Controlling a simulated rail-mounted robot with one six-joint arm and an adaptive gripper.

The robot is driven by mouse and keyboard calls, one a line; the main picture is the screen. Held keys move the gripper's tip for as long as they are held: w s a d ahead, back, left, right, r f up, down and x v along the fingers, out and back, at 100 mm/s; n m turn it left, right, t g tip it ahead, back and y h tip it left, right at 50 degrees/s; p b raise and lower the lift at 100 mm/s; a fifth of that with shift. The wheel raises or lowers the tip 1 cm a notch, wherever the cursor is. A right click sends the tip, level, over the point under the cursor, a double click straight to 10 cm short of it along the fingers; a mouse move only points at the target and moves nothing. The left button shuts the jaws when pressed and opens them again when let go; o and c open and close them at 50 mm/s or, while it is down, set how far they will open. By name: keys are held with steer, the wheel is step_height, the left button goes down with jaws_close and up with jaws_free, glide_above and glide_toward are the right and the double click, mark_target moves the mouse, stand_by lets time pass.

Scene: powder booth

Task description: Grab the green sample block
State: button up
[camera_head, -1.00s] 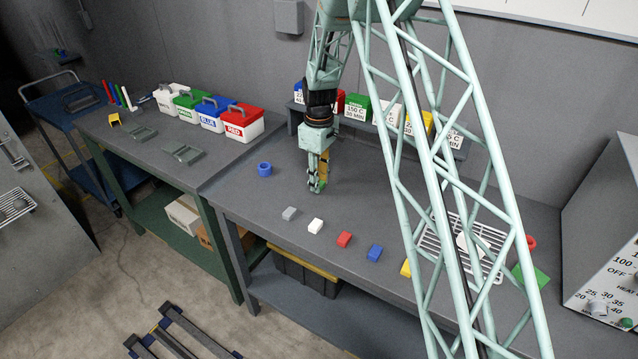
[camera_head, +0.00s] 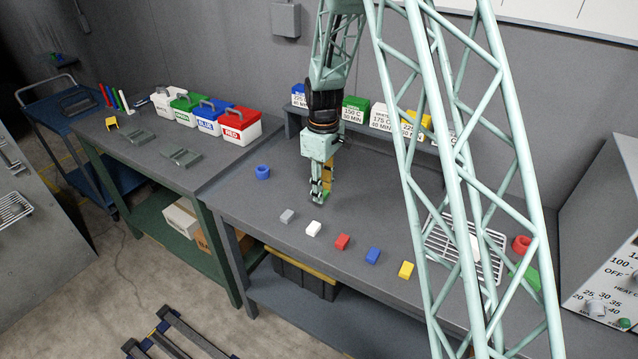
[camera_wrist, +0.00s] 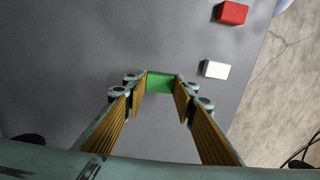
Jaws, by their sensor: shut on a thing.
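My gripper (camera_head: 319,198) is shut on the green sample block, above the grey bench behind the row of blocks. In the wrist view the green sample block (camera_wrist: 160,82) is held between the two fingertips of my gripper (camera_wrist: 160,86). In the head view only a small green patch of the block (camera_head: 326,194) shows beside the fingers. I cannot tell exactly how high the block is above the bench.
A row of grey (camera_head: 287,216), white (camera_head: 313,228), red (camera_head: 342,242), blue (camera_head: 373,255) and yellow (camera_head: 406,270) blocks lies in front. A blue ring (camera_head: 263,172) is left. A wire rack (camera_head: 436,246) and red ring (camera_head: 521,244) are right. Labelled bins (camera_head: 356,110) stand behind.

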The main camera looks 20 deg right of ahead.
steer(key=s, duration=0.8)
steer(key=shift+s+a+r, duration=0.1)
steer(key=shift+a+r, duration=0.05)
steer(key=shift+r, duration=0.2)
